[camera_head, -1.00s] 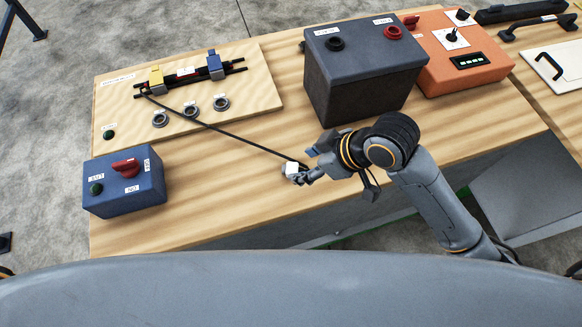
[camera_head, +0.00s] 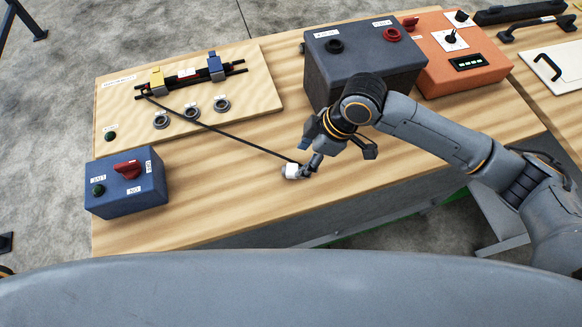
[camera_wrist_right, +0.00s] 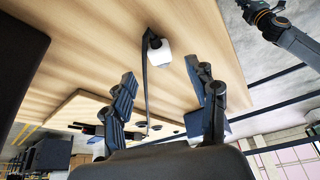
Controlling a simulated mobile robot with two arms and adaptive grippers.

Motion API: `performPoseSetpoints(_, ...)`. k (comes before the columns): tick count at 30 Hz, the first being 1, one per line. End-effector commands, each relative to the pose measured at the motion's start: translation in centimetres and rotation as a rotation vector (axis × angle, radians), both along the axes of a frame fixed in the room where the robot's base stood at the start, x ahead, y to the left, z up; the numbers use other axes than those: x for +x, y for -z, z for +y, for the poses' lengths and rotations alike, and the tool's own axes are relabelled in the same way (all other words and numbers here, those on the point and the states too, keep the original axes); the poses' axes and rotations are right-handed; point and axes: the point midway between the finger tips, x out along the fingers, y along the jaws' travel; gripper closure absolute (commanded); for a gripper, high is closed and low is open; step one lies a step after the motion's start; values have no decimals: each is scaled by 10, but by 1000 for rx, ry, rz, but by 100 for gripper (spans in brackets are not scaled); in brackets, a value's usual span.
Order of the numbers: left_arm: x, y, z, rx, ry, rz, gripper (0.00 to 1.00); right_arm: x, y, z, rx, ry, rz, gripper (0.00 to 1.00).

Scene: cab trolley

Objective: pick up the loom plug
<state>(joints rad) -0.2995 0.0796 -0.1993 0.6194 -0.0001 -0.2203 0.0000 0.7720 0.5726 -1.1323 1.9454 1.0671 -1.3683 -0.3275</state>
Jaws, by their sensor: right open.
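The loom plug (camera_head: 291,171) is a small white block on the end of a black cable. It is near the front edge of the wooden bench, and also shows in the right wrist view (camera_wrist_right: 159,52). My right gripper (camera_head: 308,158) is just right of and behind the plug in the head view. In the wrist view its two dark fingers (camera_wrist_right: 163,85) are spread, with the plug beyond their tips and nothing held between them. A finger overlaps the plug's right side in the head view; contact is unclear. My left gripper is not in view.
The cable runs back left to a wooden board (camera_head: 256,100) with a yellow and a blue clamp and several rings. A blue switch box (camera_head: 126,190) stands front left. A dark battery-like box (camera_head: 340,70) and an orange box (camera_head: 470,75) stand behind my right arm. Bench left of the plug is clear.

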Motion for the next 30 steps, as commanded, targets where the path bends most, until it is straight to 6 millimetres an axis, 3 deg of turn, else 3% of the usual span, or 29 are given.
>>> performPoseSetpoints(7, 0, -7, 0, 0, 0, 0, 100, 0, 16, 9, 0, 0, 2, 42)
performPoseSetpoints(15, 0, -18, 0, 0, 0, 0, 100, 1, 50, 26, -1, 1, 1, 42)
performPoseSetpoints(24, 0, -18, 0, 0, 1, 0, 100, 2, 55, 27, -1, -1, -1, 42)
performPoseSetpoints(30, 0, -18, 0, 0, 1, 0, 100, 2, 55, 27, -1, -1, -1, 82)
